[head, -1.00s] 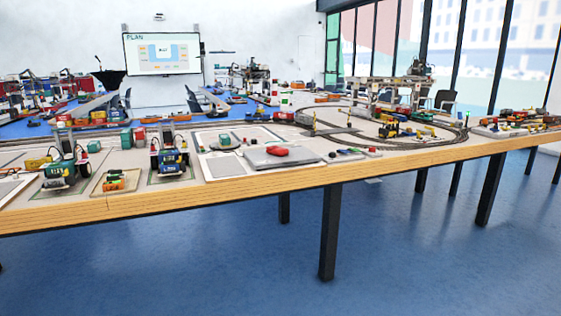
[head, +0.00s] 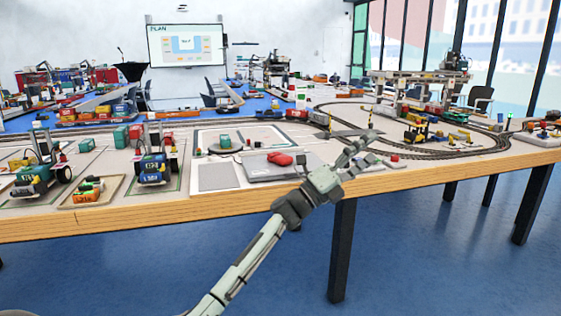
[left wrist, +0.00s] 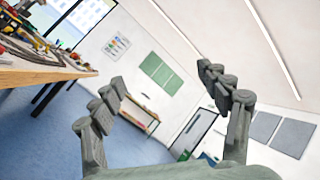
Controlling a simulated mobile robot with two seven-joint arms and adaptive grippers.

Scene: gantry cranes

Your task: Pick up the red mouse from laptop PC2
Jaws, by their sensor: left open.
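The red mouse (head: 280,158) lies on top of a closed grey laptop (head: 262,173) near the front edge of the table. My left gripper (head: 362,148) is in front of and to the right of the laptop's right side in the head view. Its fingers are spread and empty, apart from the mouse. My right gripper is not in view.
The long wooden table (head: 130,222) carries a blue vehicle model (head: 154,170) and a small tray (head: 90,190) left of the laptop. Rail tracks and a gantry crane (head: 420,80) stand to the right. The floor in front is clear.

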